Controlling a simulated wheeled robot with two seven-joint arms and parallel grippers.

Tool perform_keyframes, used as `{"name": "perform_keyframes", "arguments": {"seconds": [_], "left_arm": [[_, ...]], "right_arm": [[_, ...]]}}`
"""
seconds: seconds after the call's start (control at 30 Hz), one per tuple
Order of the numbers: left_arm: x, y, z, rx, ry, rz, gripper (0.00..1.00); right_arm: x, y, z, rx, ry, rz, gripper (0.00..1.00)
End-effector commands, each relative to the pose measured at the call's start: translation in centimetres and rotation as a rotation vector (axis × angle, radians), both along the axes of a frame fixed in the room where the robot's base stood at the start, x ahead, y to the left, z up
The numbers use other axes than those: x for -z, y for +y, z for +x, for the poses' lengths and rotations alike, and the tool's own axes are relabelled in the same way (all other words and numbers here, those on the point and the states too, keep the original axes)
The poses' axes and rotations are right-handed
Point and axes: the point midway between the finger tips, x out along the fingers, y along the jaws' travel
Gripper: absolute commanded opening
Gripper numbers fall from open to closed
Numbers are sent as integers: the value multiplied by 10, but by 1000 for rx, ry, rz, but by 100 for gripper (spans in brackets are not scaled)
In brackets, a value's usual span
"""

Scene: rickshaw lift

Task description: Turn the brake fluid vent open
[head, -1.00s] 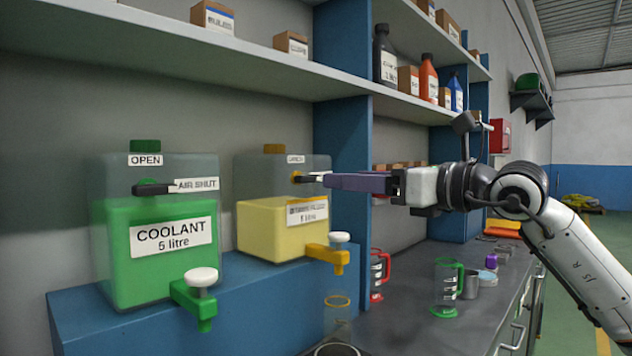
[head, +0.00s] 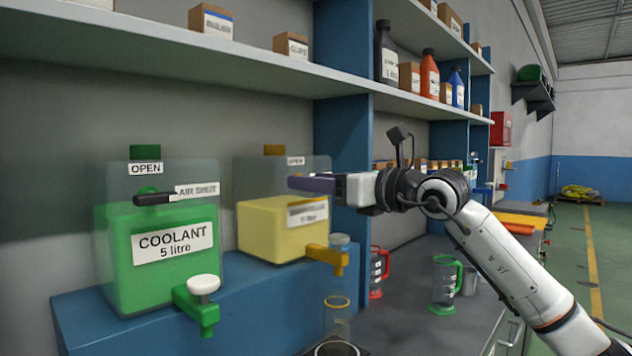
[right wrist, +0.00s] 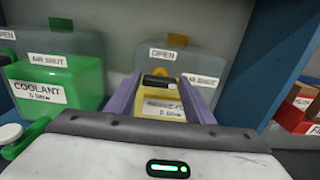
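The yellow-fluid tank (head: 270,232), with a blurred label, stands right of the green coolant tank (head: 155,255). My right gripper (head: 297,183) is at its front, on the vent under the OPEN label. In the right wrist view, the vent's black handle (right wrist: 158,82) with a yellow part lies between the purple fingers. The fingers stand apart, one on each side; I cannot tell if they touch it. The handle looks roughly level, near the AIR SHUT label (right wrist: 203,80). In the head view the gripper hides the vent. My left gripper is not in view.
A yellow tap (head: 328,258) sticks out below the tank, above a clear yellow-rimmed jug (head: 337,318). Green (head: 444,285) and red (head: 377,272) jugs stand on the bench. A shelf (head: 200,65) runs above the tanks.

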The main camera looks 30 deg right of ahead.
Motion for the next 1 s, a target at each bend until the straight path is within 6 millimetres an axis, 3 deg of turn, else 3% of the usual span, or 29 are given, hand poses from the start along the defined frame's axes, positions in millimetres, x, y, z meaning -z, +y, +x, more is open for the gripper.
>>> {"name": "perform_keyframes", "arguments": {"seconds": [0.03,0.17,0.57,1.0], "left_arm": [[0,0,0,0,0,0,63],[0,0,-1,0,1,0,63],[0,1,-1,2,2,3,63],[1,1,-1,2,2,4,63]], "right_arm": [[0,0,0,0,0,0,39],[0,0,0,0,0,0,20],[0,0,0,0,-26,-78,20],[1,0,0,0,-146,-426,20]]}}
